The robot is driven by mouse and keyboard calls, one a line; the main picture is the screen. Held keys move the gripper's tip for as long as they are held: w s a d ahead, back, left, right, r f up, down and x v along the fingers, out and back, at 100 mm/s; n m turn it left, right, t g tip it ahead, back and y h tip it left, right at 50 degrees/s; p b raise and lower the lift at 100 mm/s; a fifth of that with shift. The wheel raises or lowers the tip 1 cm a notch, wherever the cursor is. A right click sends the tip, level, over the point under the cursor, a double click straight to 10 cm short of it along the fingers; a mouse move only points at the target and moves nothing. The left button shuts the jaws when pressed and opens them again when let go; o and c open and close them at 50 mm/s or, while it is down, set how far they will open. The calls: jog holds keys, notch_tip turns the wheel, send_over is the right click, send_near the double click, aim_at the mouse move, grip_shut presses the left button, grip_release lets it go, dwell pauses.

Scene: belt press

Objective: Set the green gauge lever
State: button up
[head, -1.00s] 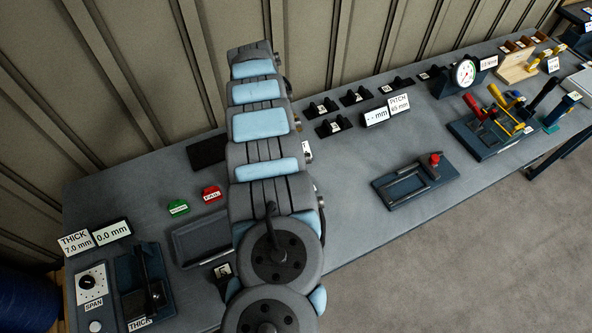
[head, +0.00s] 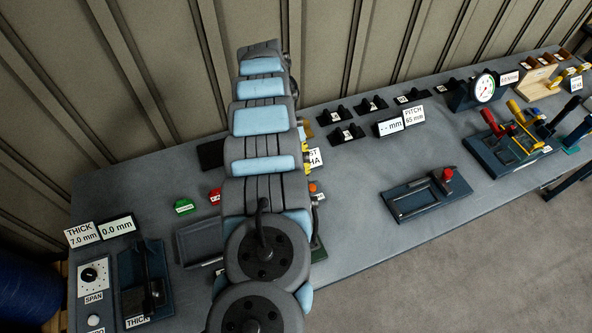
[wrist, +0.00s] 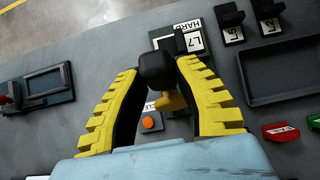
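A tester with a dark green base (wrist: 158,42) lies under my gripper in the wrist view. It bears a card marked L7, a HARD label, an orange button (wrist: 152,122) and a yellow part (wrist: 170,101). A black rounded knob (wrist: 156,70), which looks like its lever end, is between my fingers. My gripper (wrist: 158,68) has yellow ribbed fingers standing apart on both sides of the knob; firm contact does not show.
An empty dark tray (wrist: 290,75) and red (wrist: 281,132) and green (wrist: 311,136) tags lie beside the tester. A clamp-like fixture (head: 428,195) with a red knob stands to the right. A dial gauge (head: 484,90) and colored levers (head: 510,135) stand farther right.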

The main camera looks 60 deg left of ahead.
jog(key=o, duration=0.4)
jog(key=shift+r, duration=0.1)
jog(key=shift+r, duration=4.9)
